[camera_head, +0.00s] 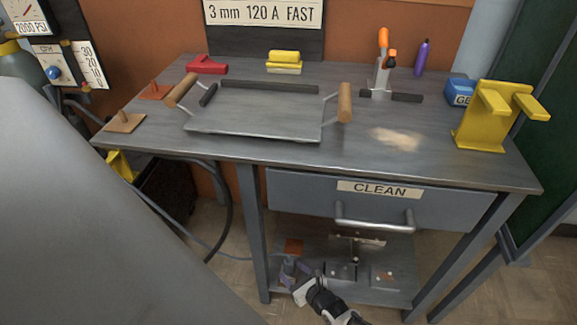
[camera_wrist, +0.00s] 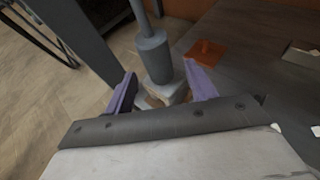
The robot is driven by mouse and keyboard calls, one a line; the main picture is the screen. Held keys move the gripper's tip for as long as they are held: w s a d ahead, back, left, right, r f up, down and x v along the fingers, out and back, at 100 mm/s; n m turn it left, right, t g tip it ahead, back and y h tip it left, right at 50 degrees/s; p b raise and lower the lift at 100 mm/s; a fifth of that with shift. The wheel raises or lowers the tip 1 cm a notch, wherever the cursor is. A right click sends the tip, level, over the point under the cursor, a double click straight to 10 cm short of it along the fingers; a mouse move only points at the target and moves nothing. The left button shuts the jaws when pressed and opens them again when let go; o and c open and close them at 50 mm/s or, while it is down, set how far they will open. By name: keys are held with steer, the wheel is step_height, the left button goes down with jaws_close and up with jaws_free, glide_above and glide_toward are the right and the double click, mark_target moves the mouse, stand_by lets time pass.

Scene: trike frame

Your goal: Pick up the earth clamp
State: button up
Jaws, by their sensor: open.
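A grey piece with a thick cylindrical body and a blocky lower end, which looks like the earth clamp (camera_wrist: 155,58), stands at the shelf's left edge in the wrist view. My gripper (camera_wrist: 155,88) is open, with its purple fingers on either side of the clamp's lower end. I cannot tell whether either finger touches it. In the head view my gripper (camera_head: 287,270) is low under the bench, at the left of the lower shelf. The clamp is too small there to make out clearly.
An orange-brown plate (camera_wrist: 205,51) lies just right of the clamp on the lower shelf (camera_head: 375,292). Small blocks (camera_head: 340,271) sit farther right. The drawer (camera_head: 300,197) marked CLEAN is above, and a bench leg (camera_head: 250,230) stands close on the left.

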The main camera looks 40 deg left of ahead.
steer(key=b+x, duration=0.1)
steer(key=x, duration=0.4)
steer(key=shift+a+f, duration=0.1)
steer(key=c, duration=1.1)
steer(key=shift+o, duration=0.2)
steer(key=shift+r, duration=0.2)
step_height(320, 180, up, 20)
steer(key=p, duration=0.6)
steer(key=shift+f, duration=0.15)
